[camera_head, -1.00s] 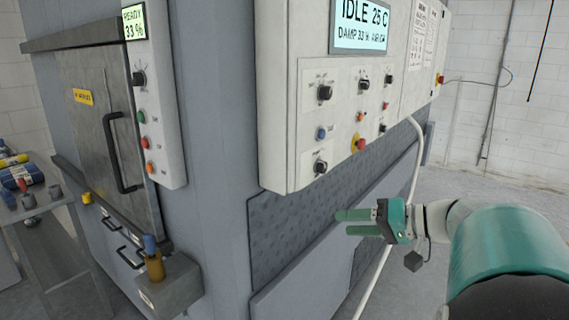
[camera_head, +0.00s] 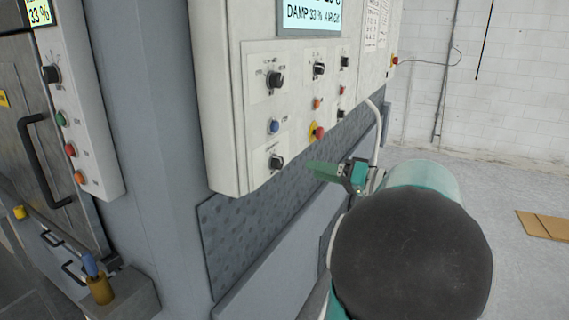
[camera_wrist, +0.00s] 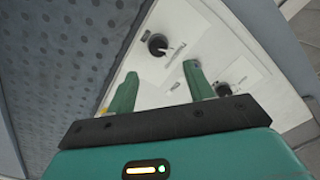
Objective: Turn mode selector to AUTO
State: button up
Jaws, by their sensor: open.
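A white control panel (camera_head: 225,110) carries several black rotary knobs, and their labels are too small to read, so I cannot tell which is the mode selector. One knob (camera_head: 274,80) is at upper left, one (camera_head: 319,68) is to its right, and one (camera_head: 276,162) is at lower left. My gripper (camera_head: 316,170) is open and empty, right of the lower knob and below the emergency-stop button. In the wrist view my gripper's two green fingers (camera_wrist: 161,82) are spread before the panel. One black knob (camera_wrist: 157,44) shows beyond them and another (camera_wrist: 223,90) is to the right.
A red button on a yellow base (camera_head: 317,132) and a blue button (camera_head: 273,127) sit on the panel. A display (camera_head: 310,15) is above. A grey dimpled plate (camera_head: 240,235) lies below the panel. A pale hose (camera_head: 377,130) hangs at right. Open floor (camera_head: 480,180) lies to the right.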

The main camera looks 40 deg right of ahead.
aim_at(281, 164)
jog(key=x, duration=0.9)
jog(key=shift+w+f, duration=0.2)
jog(key=shift+f, duration=0.05)
jog(key=shift+s+r, duration=0.1)
jog(key=shift+s, duration=0.05)
jog(key=shift+c, duration=0.2)
jog(key=c, duration=0.9)
